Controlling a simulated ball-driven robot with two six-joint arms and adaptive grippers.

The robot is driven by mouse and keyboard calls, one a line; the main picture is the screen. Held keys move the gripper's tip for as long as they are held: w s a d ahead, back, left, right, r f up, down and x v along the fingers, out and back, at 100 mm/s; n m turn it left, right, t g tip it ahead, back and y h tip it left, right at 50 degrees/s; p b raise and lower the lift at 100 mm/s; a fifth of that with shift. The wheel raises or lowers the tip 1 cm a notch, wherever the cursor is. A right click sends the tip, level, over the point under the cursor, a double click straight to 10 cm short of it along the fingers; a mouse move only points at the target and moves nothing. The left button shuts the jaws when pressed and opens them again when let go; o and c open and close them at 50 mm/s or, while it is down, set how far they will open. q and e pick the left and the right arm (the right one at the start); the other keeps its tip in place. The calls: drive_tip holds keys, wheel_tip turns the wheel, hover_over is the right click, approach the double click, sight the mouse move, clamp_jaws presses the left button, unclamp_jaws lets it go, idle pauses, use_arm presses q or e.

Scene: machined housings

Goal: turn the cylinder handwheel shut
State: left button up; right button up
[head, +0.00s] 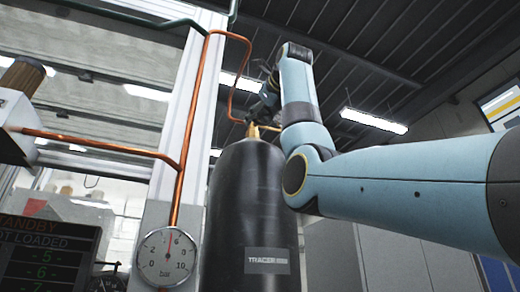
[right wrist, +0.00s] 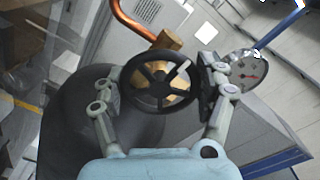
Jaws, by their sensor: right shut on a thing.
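The black gas cylinder (head: 252,205) with a "TRACER" label stands upright in the middle of the head view. Its brass valve (head: 253,130) sits on top. The black spoked handwheel (right wrist: 158,80) is in the middle of the right wrist view, over the brass valve body (right wrist: 168,40). My right gripper (right wrist: 160,74) has one finger on either side of the wheel and is shut on its rim. In the head view my right gripper (head: 268,92) is small and dark above the cylinder, and the wheel is hard to make out there. My left gripper is not in view.
A copper pipe (head: 195,110) runs from the valve down the pale post to a bar gauge (head: 168,257), whose needle points nearly straight up. A dark display panel (head: 48,258) stands at lower left. In the right wrist view a gauge (right wrist: 250,70) is close beside the right finger.

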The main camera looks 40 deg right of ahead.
drive_tip(key=shift+w+f, duration=0.1)
drive_tip(key=shift+f, duration=0.1)
drive_tip(key=o, duration=1.2)
drive_tip(key=shift+c, duration=0.2)
drive_tip(key=shift+r, duration=0.1)
drive_tip(key=shift+s, duration=0.2)
drive_tip(key=v, duration=1.1)
drive_tip(key=shift+s+a, duration=0.2)
drive_tip(key=shift+s, duration=0.15)
